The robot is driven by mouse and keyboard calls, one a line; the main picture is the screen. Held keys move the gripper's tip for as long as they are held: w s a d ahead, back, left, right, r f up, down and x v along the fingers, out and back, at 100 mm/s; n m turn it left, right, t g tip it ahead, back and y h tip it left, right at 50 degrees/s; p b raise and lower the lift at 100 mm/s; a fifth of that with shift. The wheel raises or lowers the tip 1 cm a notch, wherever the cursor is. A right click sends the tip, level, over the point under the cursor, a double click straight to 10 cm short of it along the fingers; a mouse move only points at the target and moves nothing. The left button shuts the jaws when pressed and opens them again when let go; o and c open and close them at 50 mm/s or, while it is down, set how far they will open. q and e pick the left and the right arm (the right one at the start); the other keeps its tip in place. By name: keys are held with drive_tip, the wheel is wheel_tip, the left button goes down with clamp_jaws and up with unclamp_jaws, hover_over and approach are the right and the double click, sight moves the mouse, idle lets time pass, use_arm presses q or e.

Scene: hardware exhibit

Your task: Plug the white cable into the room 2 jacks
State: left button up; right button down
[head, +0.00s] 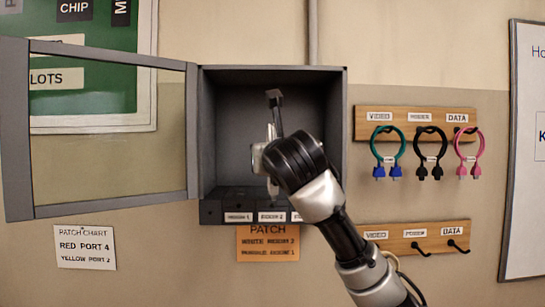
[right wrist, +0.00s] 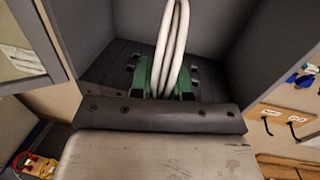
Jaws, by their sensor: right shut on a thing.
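My right gripper (head: 271,138) is inside the open grey cabinet (head: 337,110), shut on the white cable (head: 271,188). Its jaws are mostly hidden by my wrist in the head view. In the right wrist view the cable (right wrist: 171,45) rises as a white loop just beyond the gripper. Green pieces with dark tabs (right wrist: 144,76) lie on both sides of the loop's lower end. The plug ends are hidden. A jack block with a ROOM 2 label (head: 271,217) runs along the cabinet's bottom front, beside a ROOM 1 label (head: 237,217). My left gripper is not in view.
The cabinet door (head: 105,205) stands open to the left. An orange PATCH card (head: 268,243) hangs below the cabinet. At right, a wooden rack (head: 362,134) holds teal, black and pink cables; a lower rack (head: 400,231) has bare hooks. A patch chart (head: 85,248) hangs at lower left.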

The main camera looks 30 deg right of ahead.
drive_tip(key=x, duration=0.2)
drive_tip(key=shift+w+d+f, duration=0.1)
drive_tip(key=shift+w+d, duration=0.15)
drive_tip(key=shift+d, duration=0.05)
drive_tip(key=shift+w+d+r+p, duration=0.2)
drive_tip(key=shift+w+d+p, duration=0.5)
drive_tip(key=shift+w+p, duration=0.45)
drive_tip(key=shift+w+d+f, duration=0.1)
drive_tip(key=shift+w+d, duration=0.3)
drive_tip(key=shift+w, duration=0.15)
drive_tip(key=shift+d+p+x, duration=0.15)
drive_tip(key=shift+d+x, duration=0.05)
drive_tip(key=shift+x, duration=1.3)
drive_tip(key=shift+d+p+x, duration=0.15)
drive_tip(key=shift+d+x, duration=0.05)
drive_tip(key=shift+x, duration=1.25)
drive_tip(key=shift+s+f, duration=0.1)
drive_tip(key=shift+s, duration=0.05)
drive_tip(key=shift+m+h, duration=0.4)
drive_tip(key=shift+h, duration=0.1)
drive_tip(key=shift+s, duration=0.15)
